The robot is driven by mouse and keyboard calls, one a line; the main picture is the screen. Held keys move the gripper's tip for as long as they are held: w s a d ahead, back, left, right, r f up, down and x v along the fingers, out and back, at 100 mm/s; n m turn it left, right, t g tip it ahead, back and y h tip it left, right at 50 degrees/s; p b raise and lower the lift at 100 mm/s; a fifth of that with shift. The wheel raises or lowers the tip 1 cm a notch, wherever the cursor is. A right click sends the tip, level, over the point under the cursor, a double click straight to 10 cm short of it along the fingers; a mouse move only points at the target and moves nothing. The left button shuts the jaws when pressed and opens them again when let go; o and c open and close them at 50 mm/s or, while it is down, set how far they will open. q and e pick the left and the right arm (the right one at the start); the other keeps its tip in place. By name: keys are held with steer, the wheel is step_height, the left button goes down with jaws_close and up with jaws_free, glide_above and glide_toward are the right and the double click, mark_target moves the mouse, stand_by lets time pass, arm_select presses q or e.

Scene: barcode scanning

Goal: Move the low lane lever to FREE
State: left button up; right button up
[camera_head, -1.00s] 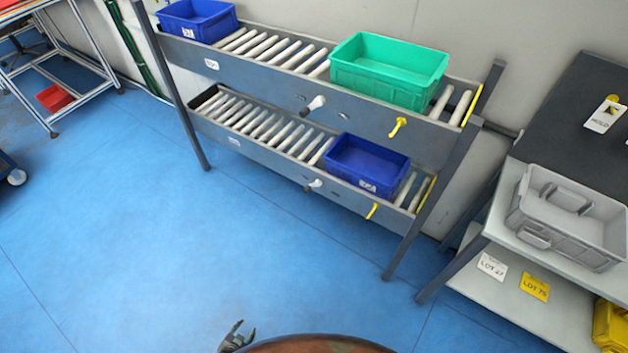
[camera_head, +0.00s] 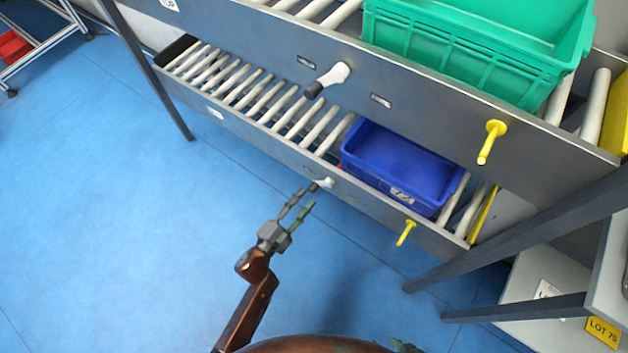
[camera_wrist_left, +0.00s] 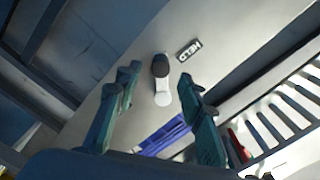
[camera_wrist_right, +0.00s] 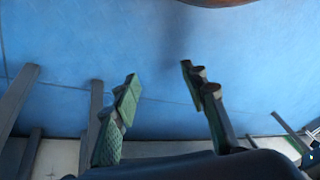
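The low lane lever (camera_head: 324,183), white with a dark tip, is on the front rail of the lower lane. In the left wrist view the lever (camera_wrist_left: 162,92) shows between my finger lines, with a small HELD label (camera_wrist_left: 189,50) beside its dark end. My left gripper (camera_head: 307,197) is open and empty, its fingertips just short of the lever in the head view; whether they touch it I cannot tell. My right gripper (camera_wrist_right: 160,78) is open and empty over blue floor; in the head view only a sliver shows at the bottom edge.
The upper lane has its own lever (camera_head: 328,79) and a green crate (camera_head: 470,65). A blue crate (camera_head: 400,165) sits on the lower lane. Yellow handles stick out from the upper rail (camera_head: 491,142) and lower rail (camera_head: 405,233). Blue floor (camera_head: 120,230) is clear at the left.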

mark_target(313, 188)
arm_select(q)
steer(key=x, duration=0.1)
steer(key=b+x, duration=0.1)
steer(key=x, duration=0.1)
steer(key=b+x, duration=0.1)
steer(key=x, duration=0.1)
steer(key=shift+w+a+f, duration=0.1)
steer(key=shift+w+f, duration=0.15)
steer(key=shift+w, duration=0.05)
steer(key=shift+w+r, duration=0.1)
steer(key=shift+w, duration=0.1)
arm_select(e)
steer(key=w+a+f, duration=0.1)
steer(key=w+f+t, duration=0.1)
steer(key=w+a+f+t, duration=0.1)
steer(key=shift+w+a+f+y, duration=0.1)
steer(key=shift+a+f+y, duration=0.2)
steer(key=shift+y, duration=0.1)
arm_select(q)
steer(key=shift+c, duration=0.7)
jaws_close()
